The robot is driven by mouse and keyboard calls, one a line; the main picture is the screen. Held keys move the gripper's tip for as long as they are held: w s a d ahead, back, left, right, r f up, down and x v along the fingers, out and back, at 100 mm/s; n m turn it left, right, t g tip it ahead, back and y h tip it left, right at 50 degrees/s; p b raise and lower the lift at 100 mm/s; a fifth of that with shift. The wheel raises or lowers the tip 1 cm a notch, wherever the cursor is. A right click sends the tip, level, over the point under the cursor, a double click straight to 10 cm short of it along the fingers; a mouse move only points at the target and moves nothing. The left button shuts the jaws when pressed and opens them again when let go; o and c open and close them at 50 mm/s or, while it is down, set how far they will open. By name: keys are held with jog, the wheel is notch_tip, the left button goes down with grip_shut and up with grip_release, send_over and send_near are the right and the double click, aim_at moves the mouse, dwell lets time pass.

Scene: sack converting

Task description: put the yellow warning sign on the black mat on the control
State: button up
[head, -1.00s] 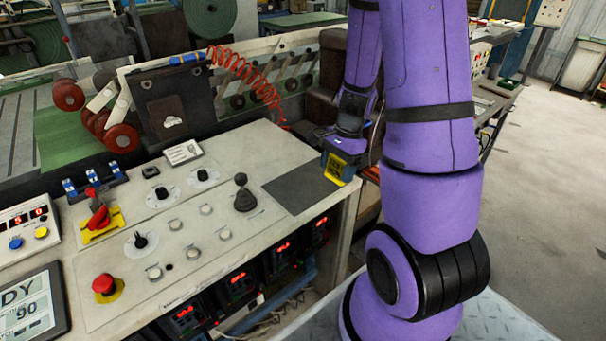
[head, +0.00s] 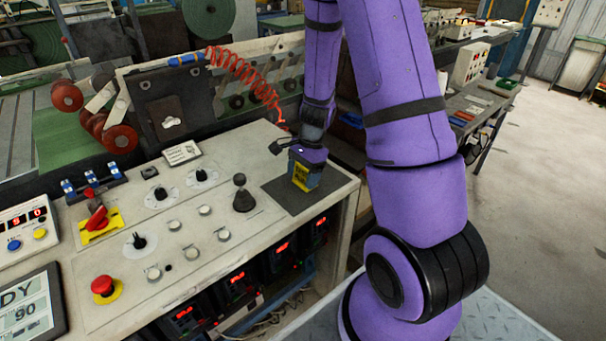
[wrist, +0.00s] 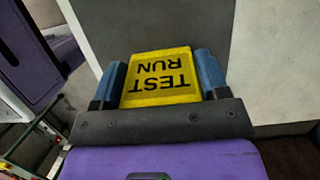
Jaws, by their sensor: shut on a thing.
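The yellow warning sign (wrist: 160,78), lettered "TEST RUN", is between the two blue fingers of my gripper (wrist: 163,80) in the wrist view. My gripper is shut on it. In the head view the sign (head: 300,178) shows below my gripper (head: 304,172), over the black mat (head: 282,201). The mat lies flat at the right end of the control panel (head: 190,262). In the wrist view the mat (wrist: 175,25) shows as a dark grey area beyond the sign. I cannot tell whether the sign's lower edge touches the mat.
A black joystick (head: 242,195) stands just left of the mat. A small white placard (head: 181,153) stands at the panel's back edge. A red coiled hose (head: 245,73) hangs behind. A red emergency button (head: 104,287) and several knobs occupy the panel's left part.

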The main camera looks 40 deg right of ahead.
jog(key=shift+f, duration=0.1)
jog(key=o, duration=0.9)
jog(key=v, duration=1.2)
jog(key=s+a+r+n+t+h, duration=0.1)
jog(key=s+a+r+n, duration=0.35)
jog(key=r, duration=0.25)
jog(key=s+a+r+n+t, duration=0.1)
jog(key=s+a+r+n, duration=0.3)
jog(key=r, duration=0.3)
jog(key=shift+s+a+r+n+t+h, duration=0.35)
jog(key=shift+s+a+r+n+t, duration=0.2)
jog(key=shift+s+a+r+n, duration=0.9)
jog(key=shift+s+a+r+n+t+h, duration=0.5)
jog(key=shift+s+r+n, duration=0.45)
jog(key=shift+s+n, duration=1)
jog(key=shift+s+a+r+n+t+h, duration=0.25)
jog(key=shift+s+a+r+n+t, duration=0.4)
jog(key=shift+s+a+r+n, duration=1.05)
jog(key=shift+s+d+f+m, duration=0.45)
jog(key=shift+d+f+m, duration=0.05)
jog(key=shift+d+m, duration=0.05)
